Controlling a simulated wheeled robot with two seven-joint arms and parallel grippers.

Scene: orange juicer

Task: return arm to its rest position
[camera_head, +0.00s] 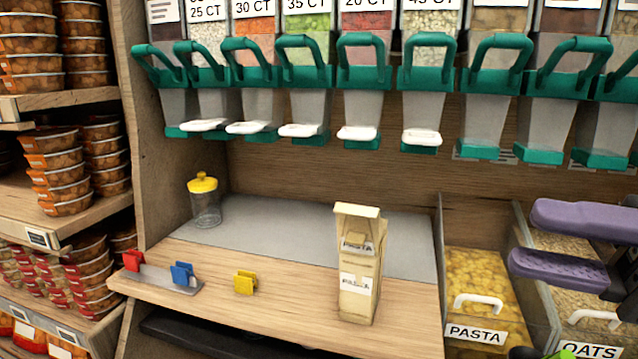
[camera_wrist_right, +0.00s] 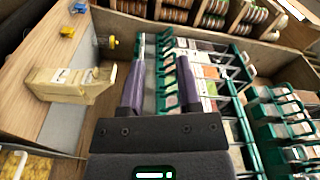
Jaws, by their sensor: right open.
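My right gripper (camera_head: 545,243) is at the right edge in the head view, above the pasta and oats bins. Its two purple fingers stand apart with nothing between them; they also show in the right wrist view (camera_wrist_right: 160,85). A tan paper bag labelled PASTA (camera_head: 358,270) stands upright on the wooden counter, left of the gripper and apart from it. The bag also shows in the right wrist view (camera_wrist_right: 72,85), left of the fingers.
The pasta bin (camera_head: 480,275) and the oats bin (camera_head: 570,255) sit under the gripper. Dispensers with green handles (camera_head: 365,70) line the back wall. A yellow-lidded jar (camera_head: 205,205) and a yellow clip (camera_head: 244,283) stand on the counter. Shelves of packed tubs (camera_head: 60,180) are at left.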

